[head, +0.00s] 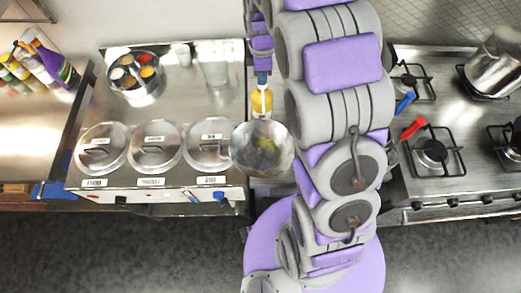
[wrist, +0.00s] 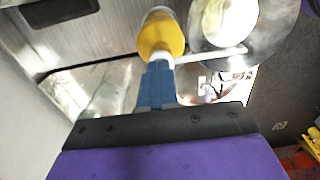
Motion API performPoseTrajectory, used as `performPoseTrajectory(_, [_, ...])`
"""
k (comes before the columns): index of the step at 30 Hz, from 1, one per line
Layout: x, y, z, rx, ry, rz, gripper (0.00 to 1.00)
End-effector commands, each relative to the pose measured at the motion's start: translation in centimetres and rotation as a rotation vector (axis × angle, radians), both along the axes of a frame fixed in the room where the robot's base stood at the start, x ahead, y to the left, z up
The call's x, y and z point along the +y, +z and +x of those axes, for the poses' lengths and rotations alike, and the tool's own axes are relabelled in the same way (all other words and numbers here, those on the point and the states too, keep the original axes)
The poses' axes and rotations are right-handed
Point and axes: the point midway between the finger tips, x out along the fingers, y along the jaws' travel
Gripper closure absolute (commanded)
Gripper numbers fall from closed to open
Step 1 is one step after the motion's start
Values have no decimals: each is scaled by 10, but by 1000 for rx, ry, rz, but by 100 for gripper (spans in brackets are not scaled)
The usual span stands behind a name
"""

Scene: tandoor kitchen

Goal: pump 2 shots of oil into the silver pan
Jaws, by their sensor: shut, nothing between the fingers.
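The oil pump bottle (head: 262,103) is yellow with a white pump top and stands behind the silver pan (head: 262,148) on the steel counter. In the wrist view the yellow bottle (wrist: 161,36) is upper middle, and its white spout (wrist: 222,53) points right, over the edge of the pan (wrist: 268,28). The pan's inside shows a yellowish patch. My gripper (wrist: 158,68) has blue fingers, shut and empty, with tips right at the white pump top. I cannot tell whether they touch it. The gripper also shows in the head view (head: 262,82).
Several lidded pots (head: 155,146) sit left of the pan, with a round spice container (head: 136,78) behind them. Bottles (head: 45,62) stand far left. A gas stove (head: 436,180) with a steel pot (head: 495,62) is right of my arm.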

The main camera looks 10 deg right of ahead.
Motion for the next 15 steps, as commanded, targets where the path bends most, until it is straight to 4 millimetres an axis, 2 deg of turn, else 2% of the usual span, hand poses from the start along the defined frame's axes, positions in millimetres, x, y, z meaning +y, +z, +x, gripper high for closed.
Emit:
performPoseTrajectory(5, [0,0,-1,4,0,0,100])
performPoseTrajectory(15, [0,18,-1,1,1,0,100])
